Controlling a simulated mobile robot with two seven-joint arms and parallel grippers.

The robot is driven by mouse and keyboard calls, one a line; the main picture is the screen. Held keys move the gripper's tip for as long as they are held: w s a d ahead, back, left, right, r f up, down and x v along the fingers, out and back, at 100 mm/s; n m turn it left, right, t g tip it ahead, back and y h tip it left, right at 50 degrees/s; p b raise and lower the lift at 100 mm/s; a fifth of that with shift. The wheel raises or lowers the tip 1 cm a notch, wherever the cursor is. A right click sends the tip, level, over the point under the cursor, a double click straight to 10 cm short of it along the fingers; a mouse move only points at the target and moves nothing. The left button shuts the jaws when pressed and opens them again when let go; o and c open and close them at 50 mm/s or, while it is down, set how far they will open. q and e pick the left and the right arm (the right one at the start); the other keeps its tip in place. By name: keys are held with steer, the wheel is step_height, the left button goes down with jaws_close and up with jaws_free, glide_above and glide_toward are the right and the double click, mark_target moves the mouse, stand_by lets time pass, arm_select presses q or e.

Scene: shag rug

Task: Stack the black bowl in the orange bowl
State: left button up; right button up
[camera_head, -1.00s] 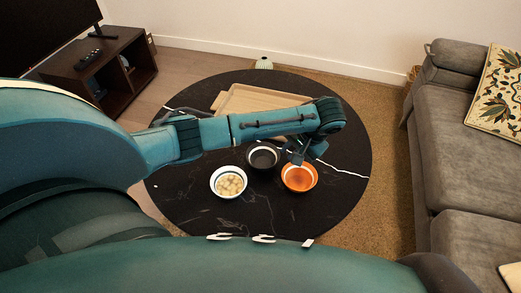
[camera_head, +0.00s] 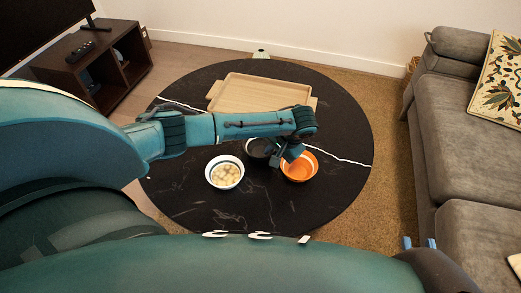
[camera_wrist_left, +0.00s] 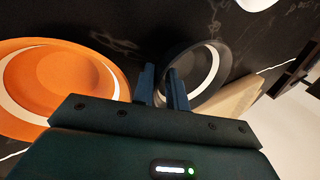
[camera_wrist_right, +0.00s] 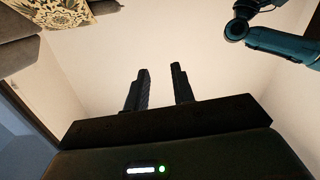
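The black bowl (camera_head: 259,149) stands on the round black table, partly covered by my left arm. The orange bowl (camera_head: 300,168) stands close to its right and holds nothing that I can see. My left gripper (camera_head: 282,158) points down at the black bowl's right side. In the left wrist view the black bowl (camera_wrist_left: 206,72) is at the fingertips (camera_wrist_left: 160,75), which are narrowly apart at its rim; whether they touch it is unclear. The orange bowl (camera_wrist_left: 50,75) is at the left there. My right gripper (camera_wrist_right: 160,75) is open and empty, away from the table.
A white bowl of pale round pieces (camera_head: 225,172) stands left of the black bowl. A wooden tray (camera_head: 262,92) lies at the back of the table (camera_head: 270,212). The front of the table is clear. A grey sofa (camera_head: 465,110) is at the right.

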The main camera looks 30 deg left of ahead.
arm_select(q)
jaws_close()
steer(key=shift+r, duration=0.1)
